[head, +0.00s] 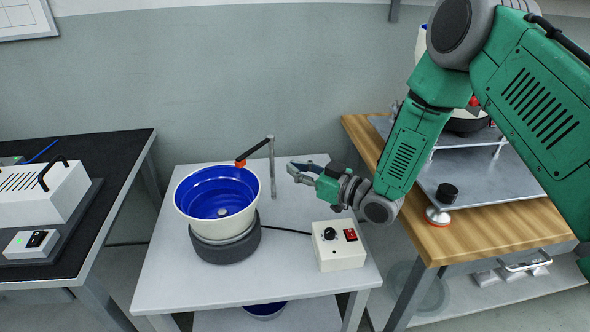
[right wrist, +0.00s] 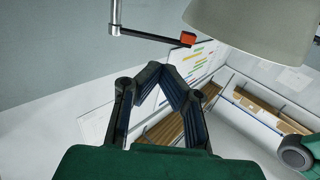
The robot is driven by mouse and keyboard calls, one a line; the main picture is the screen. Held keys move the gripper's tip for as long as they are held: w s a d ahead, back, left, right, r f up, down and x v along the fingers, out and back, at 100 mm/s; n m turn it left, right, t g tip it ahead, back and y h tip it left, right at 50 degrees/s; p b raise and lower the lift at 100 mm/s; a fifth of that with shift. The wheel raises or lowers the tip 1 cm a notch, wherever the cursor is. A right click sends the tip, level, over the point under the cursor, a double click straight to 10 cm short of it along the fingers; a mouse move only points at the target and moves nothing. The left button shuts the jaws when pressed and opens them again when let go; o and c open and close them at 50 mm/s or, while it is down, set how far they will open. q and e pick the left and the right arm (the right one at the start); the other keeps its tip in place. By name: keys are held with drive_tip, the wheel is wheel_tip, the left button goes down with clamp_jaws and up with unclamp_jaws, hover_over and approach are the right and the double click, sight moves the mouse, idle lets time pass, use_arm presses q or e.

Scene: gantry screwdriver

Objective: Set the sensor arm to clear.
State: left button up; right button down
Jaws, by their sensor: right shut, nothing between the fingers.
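The sensor arm (head: 255,149) is a thin dark bar at the top of a slim grey post (head: 272,165) on the white table. Its orange tip (head: 240,163) is over the far right rim of the blue-lined feeder bowl (head: 190,214). In the right wrist view the bar (right wrist: 150,34) and orange tip (right wrist: 188,39) show beside the bowl's pale outer wall (right wrist: 250,25). My right gripper (head: 291,171) is shut and empty, just right of the post, with a visible gap to it. It also shows in the right wrist view (right wrist: 181,85). My left gripper is not in view.
A control box (head: 340,248) with a black knob and red switch sits at the table's front right. A black-topped table (head: 118,165) stands left. A wooden bench (head: 480,232) with a metal plate stands right. The white table's front middle is bare.

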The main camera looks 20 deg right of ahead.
sight(256, 148)
drive_tip(key=b+x, duration=0.2)
drive_tip(key=x, duration=0.8)
drive_tip(key=shift+w, duration=0.25)
